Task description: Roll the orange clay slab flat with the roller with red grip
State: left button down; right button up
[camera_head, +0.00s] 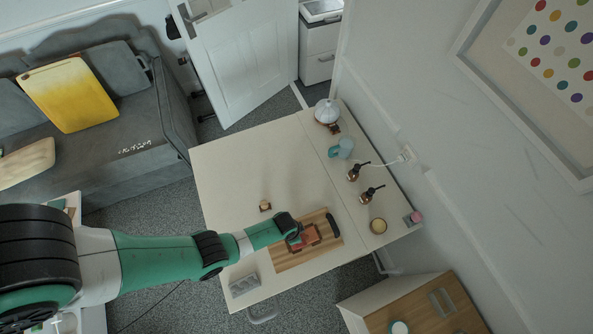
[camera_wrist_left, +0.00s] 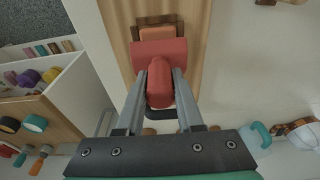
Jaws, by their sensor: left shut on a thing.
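My left gripper (camera_wrist_left: 159,92) is shut on the red grip (camera_wrist_left: 160,78) of the roller. The roller's red barrel (camera_wrist_left: 150,50) lies crosswise over the wooden board. The orange clay slab (camera_wrist_left: 157,33) lies on the board (camera_wrist_left: 192,40), just beyond the barrel in the left wrist view, and the barrel seems to cover part of it. I cannot tell whether the barrel touches the slab. In the head view my left gripper (camera_head: 297,233) reaches over the board (camera_head: 285,262), which partly hides the roller and slab. My right gripper is not in view.
A small brown item (camera_head: 265,206) and a grey tray (camera_head: 244,285) are on the white table (camera_head: 235,170). Brown bottles (camera_head: 370,194), a teal mug (camera_head: 341,149) and a round jar (camera_head: 378,226) line the right side. The table's left is clear.

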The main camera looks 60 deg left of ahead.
pick_arm(q)
jog(key=shift+f, duration=0.1)
jog(key=shift+w+d+b, duration=0.15)
jog(key=shift+w+b, duration=0.7)
jog(key=shift+w, duration=0.5)
jog(key=shift+w+d, duration=0.1)
jog(key=shift+w, duration=0.05)
jog(key=w+b, duration=0.2)
jog(key=w, duration=0.1)
jog(key=shift+d, duration=0.2)
